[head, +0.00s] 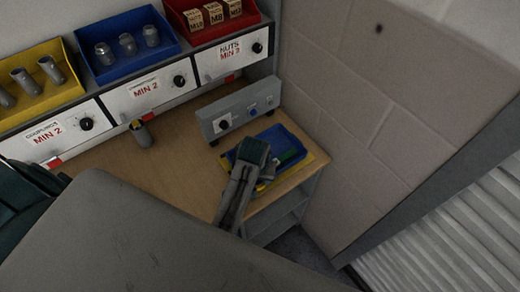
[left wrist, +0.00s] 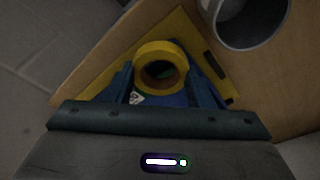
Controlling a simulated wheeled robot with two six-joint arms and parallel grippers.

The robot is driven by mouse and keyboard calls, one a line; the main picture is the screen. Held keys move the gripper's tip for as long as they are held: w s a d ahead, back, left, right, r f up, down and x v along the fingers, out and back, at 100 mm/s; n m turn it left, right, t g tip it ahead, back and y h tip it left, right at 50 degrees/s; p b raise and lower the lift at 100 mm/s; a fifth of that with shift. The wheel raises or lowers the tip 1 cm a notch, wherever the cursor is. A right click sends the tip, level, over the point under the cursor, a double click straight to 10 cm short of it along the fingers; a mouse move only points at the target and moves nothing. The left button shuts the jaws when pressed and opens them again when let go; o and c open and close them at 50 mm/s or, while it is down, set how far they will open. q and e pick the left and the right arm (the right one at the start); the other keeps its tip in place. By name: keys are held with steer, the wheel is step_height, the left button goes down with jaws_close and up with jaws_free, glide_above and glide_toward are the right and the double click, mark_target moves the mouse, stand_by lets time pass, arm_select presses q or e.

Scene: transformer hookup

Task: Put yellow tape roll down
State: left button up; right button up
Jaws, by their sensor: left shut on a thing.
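The yellow tape roll (left wrist: 160,48) sits between the two blue fingers of my left gripper (left wrist: 161,82) in the left wrist view, its hole facing the camera. My left gripper is shut on it. In the head view my left gripper (head: 262,181) is over the near side of a blue tray (head: 284,132) at the right end of the wooden bench, and it hides most of the roll. I cannot tell whether the roll touches anything below. My right gripper is not in view.
A grey box with knobs (head: 240,108) stands behind. Yellow (head: 37,80), blue (head: 124,43) and red (head: 213,20) bins line the shelf. The bench middle (head: 175,140) is clear.

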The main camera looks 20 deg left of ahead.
arm_select(q)
steer(key=w+a, duration=0.2)
steer(key=w, duration=0.2)
steer(key=w+a+f, duration=0.1)
steer(key=w+a, duration=0.1)
steer(key=w, duration=0.1)
steer(key=w+a, duration=0.3)
steer(key=w, duration=0.1)
steer(key=shift+w+f, duration=0.15)
steer(key=shift+w, duration=0.15)
steer(key=shift+f, duration=1.7)
steer(key=o, duration=1.1)
steer(key=shift+s+f, duration=0.1)
steer(key=shift+f, duration=0.05)
steer(key=shift+c, duration=0.2)
step_height(320, 180, up, 12)
steer(key=s+b, duration=0.1)
steer(key=b, duration=0.3)
steer(key=shift+s+d, duration=0.3)
steer(key=shift+s, duration=0.05)
